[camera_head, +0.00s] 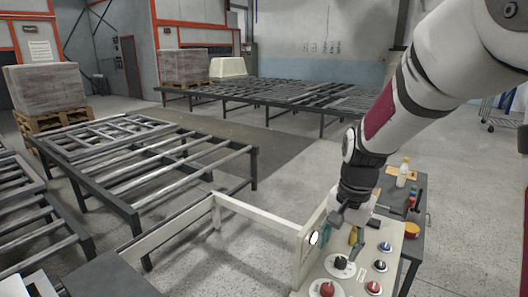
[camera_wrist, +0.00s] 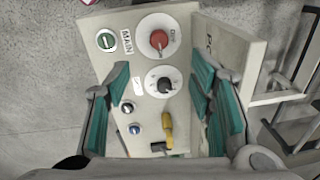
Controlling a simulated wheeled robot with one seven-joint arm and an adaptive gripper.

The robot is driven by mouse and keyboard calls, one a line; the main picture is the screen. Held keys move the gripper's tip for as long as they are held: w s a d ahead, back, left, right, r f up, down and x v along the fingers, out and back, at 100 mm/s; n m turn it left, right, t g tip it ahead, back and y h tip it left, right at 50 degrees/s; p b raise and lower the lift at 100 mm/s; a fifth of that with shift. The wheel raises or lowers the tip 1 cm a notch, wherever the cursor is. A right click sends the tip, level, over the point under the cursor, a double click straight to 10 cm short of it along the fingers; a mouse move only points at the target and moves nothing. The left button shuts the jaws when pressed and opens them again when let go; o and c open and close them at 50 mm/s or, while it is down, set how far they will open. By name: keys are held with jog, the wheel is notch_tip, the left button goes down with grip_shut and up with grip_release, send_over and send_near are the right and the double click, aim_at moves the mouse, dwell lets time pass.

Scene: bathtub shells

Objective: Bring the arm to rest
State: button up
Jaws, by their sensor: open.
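My gripper (camera_head: 352,216) is at the end of my white arm, just above a beige control panel (camera_head: 350,285) in the camera_head view. In the camera_wrist view, its two teal-padded fingers are spread apart on either side of the panel's controls, with nothing held between them. My gripper (camera_wrist: 158,68) looks down on a red knob (camera_wrist: 158,40), a black-and-white dial (camera_wrist: 162,82) and a yellow lever (camera_wrist: 168,130). I cannot tell whether the fingers touch the panel. The arm comes in from the upper right and hides part of the panel.
A dark cart (camera_head: 416,240) with a bottle (camera_head: 402,173) and an orange bowl (camera_head: 411,229) stands right of the panel. A pale rail (camera_head: 258,215) runs left from it. Metal roller tables (camera_head: 130,165) fill the left, and a wrapped pallet load (camera_head: 45,88) stands behind. Open floor lies between tables.

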jog(key=s+r+n+t, duration=0.2)
jog(key=s+r+n, duration=0.2)
jog(key=s+r, duration=0.3)
jog(key=s+r+n+t, duration=0.2)
jog(key=s+r+n, duration=0.2)
jog(key=s, duration=0.9)
jog(key=shift+d+r+n+t+h, duration=0.15)
jog(key=shift+r+n+t+h, duration=0.2)
jog(key=shift+r, duration=1.4)
